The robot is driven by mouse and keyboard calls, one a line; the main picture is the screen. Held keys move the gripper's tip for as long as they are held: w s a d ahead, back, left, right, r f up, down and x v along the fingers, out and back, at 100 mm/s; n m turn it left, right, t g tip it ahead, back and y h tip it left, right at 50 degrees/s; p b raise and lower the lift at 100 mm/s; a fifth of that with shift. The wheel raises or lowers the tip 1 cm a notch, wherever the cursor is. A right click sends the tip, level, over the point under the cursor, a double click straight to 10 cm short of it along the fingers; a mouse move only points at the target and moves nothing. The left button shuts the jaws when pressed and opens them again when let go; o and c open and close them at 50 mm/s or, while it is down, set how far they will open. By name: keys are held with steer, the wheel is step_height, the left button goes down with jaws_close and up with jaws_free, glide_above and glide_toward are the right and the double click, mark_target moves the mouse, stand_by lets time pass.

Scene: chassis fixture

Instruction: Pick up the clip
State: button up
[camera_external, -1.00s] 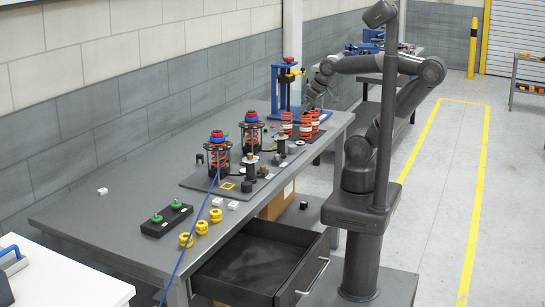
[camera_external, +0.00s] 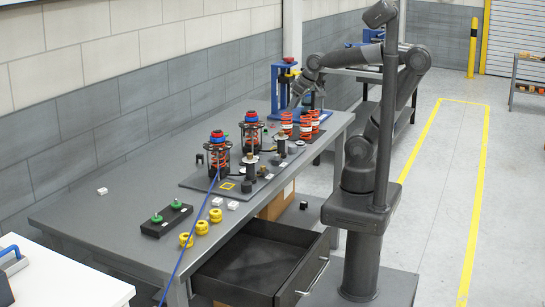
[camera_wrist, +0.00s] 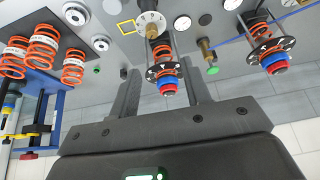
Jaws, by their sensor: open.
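I cannot tell for sure which piece is the clip. A small black bracket-like piece (camera_external: 199,158) lies on the grey bench (camera_external: 120,210), left of the spring assemblies. My gripper (camera_external: 296,102) is over the far part of the bench, by the blue press, well apart from that piece. In the wrist view my gripper (camera_wrist: 160,66) shows two dark fingers spread apart with nothing held. A spring assembly with a red and blue cap (camera_wrist: 167,84) appears between them, beyond the fingertips.
Red springs (camera_external: 305,124) stand near the blue press (camera_external: 285,85). Two spring assemblies (camera_external: 218,158) stand on a grey plate. Yellow rings (camera_external: 202,227), white blocks (camera_external: 216,215) and a black tray with green knobs (camera_external: 160,225) lie nearer. A drawer (camera_external: 250,265) is open. The bench's left part is mostly clear.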

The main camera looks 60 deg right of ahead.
steer(key=shift+n+g, duration=0.4)
steer(key=shift+n, duration=0.1)
steer(key=w+a+f, duration=0.2)
steer(key=w+a, duration=0.1)
steer(key=w, duration=0.5)
steer(key=w+a+f, duration=0.2)
steer(key=w+a, duration=0.2)
steer(key=w, duration=0.4)
steer(key=w+a+f, duration=0.2)
steer(key=w+a, duration=0.2)
steer(key=w, duration=0.4)
steer(key=shift+w+a, duration=0.2)
steer(key=shift+w, duration=0.2)
glide_toward(200, 155)
steer(key=d+r, duration=0.1)
steer(key=d, duration=0.1)
steer(key=x, duration=0.6)
steer(key=shift+w+a, duration=0.15)
steer(key=shift+a, duration=0.25)
steer(key=shift+s+a+x, duration=0.15)
steer(key=shift+x, duration=1.2)
steer(key=shift+s+a+x, duration=0.1)
steer(key=shift+a+x, duration=0.05)
steer(key=shift+x, duration=1.2)
jaws_close()
